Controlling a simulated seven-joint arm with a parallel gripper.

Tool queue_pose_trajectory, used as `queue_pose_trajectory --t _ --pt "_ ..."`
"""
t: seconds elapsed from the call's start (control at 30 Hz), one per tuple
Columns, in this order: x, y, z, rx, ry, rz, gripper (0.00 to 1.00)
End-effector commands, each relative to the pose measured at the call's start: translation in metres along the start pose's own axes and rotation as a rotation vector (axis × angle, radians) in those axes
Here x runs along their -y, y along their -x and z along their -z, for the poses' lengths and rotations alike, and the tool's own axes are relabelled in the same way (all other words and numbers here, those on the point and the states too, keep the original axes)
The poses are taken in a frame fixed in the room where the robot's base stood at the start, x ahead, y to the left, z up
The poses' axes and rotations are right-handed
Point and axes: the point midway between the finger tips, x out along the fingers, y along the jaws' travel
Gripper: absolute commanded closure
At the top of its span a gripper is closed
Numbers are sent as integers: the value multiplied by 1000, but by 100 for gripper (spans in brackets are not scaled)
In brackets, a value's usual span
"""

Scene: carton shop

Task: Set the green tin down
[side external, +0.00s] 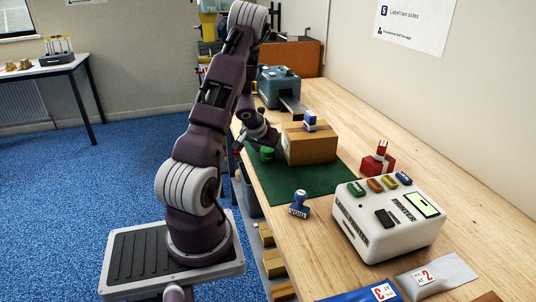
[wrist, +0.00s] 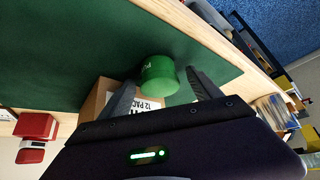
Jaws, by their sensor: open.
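The green tin (side external: 267,154) shows at the near left part of the green mat (side external: 327,184), beside the brown carton (side external: 310,146). In the wrist view the tin (wrist: 158,76) lies between the two dark fingers of my gripper (wrist: 163,79), which are apart with a gap showing on the right. The green mat (wrist: 70,45) fills the area behind it. Whether the tin's base rests fully on the mat is hard to tell. In the side view my gripper (side external: 264,146) is small and partly hidden by my arm.
A blue-topped stamp (side external: 310,121) stands on the carton. A blue-grey machine (side external: 279,88) stands behind. The mat's right part is clear.

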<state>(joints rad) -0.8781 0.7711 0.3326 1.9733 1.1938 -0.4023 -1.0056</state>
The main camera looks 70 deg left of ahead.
Motion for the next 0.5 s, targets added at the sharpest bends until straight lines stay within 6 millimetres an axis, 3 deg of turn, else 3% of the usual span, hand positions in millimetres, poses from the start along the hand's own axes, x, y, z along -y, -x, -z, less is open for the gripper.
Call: queue_pose_trajectory --t 0.1,0.4,0.5 --pt "0 0 0 0 0 0 27" --pt "0 1 0 0 0 -1 86" --pt "0 1 0 0 0 -1 100"
